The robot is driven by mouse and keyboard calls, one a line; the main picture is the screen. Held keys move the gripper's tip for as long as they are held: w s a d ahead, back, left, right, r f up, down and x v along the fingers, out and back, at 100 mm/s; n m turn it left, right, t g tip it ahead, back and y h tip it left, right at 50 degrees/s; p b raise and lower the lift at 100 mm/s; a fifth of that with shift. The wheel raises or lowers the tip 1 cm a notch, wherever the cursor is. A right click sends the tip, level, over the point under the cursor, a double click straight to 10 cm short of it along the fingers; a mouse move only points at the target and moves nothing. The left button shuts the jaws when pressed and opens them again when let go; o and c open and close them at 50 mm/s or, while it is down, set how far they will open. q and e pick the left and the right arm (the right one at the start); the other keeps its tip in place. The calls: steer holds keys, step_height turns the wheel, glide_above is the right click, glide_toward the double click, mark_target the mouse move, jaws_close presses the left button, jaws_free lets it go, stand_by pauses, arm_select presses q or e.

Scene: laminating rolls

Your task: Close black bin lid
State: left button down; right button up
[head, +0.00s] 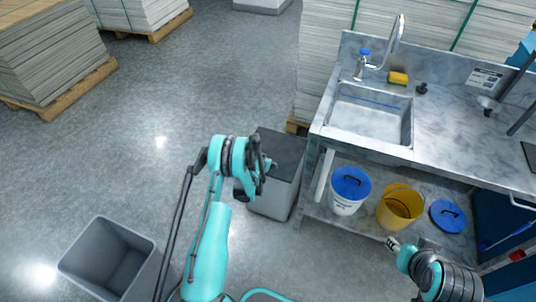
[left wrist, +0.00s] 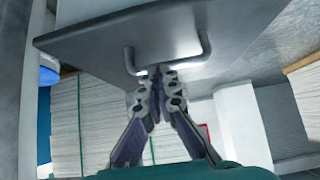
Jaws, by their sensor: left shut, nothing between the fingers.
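The bin (head: 272,202) is a grey box standing left of the sink bench in the head view. Its dark lid (head: 284,148) lies about flat over the top; I cannot tell whether a gap is left. My left gripper (head: 268,165) is at the near left side of the lid. In the left wrist view the shut left fingertips (left wrist: 158,72) are close to the U-shaped handle (left wrist: 203,50) on the dark lid panel (left wrist: 110,38). Nothing is between the fingers; contact with the handle is unclear. My right gripper (head: 393,243) is low at the right, away from the bin, its fingers too small to judge.
An open grey bin (head: 108,262) stands at lower left. Paper stacks (head: 50,50) stand behind.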

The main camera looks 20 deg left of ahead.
arm_select(q)
steer(key=shift+s+f+t, duration=0.3)
steer(key=shift+f, duration=0.35)
steer(key=shift+s+f+t, duration=0.25)
steer(key=shift+f+t, duration=0.05)
steer(key=shift+f, duration=0.3)
steer(key=shift+d, duration=0.1)
step_height(320, 180, up, 11)
steer(key=shift+f, duration=0.15)
